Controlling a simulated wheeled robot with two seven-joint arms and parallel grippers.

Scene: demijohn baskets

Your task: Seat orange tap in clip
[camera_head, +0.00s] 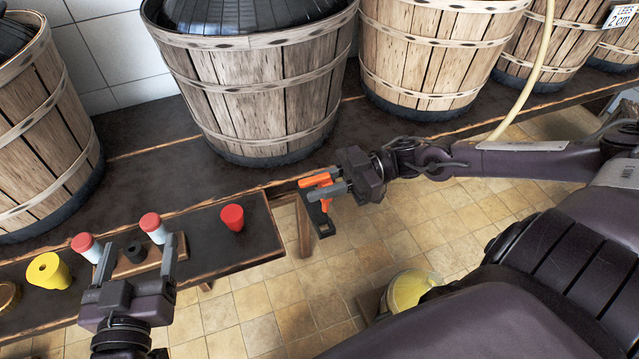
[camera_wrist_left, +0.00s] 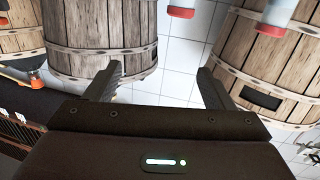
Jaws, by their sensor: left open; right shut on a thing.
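The orange tap (camera_head: 316,180) is between the fingers of my right gripper (camera_head: 320,188), which is shut on it. Part of the tap hangs below the fingers, above a dark bracket with a square hole (camera_head: 323,229), which looks like the clip. The fingers hide part of both, and I cannot tell whether the tap touches the bracket. My left gripper (camera_head: 138,254) is open and empty, over the low shelf at the left. Its two fingers also show apart in the left wrist view (camera_wrist_left: 162,82). A small orange thing shows at that view's left edge.
Two red-capped vials (camera_head: 152,225), a black ring (camera_head: 136,252), a red stopper (camera_head: 232,217) and a yellow stopper (camera_head: 48,270) stand on the low shelf (camera_head: 262,240). Large wooden baskets (camera_head: 262,95) line the bench behind. A yellow bucket (camera_head: 408,288) is on the tiled floor.

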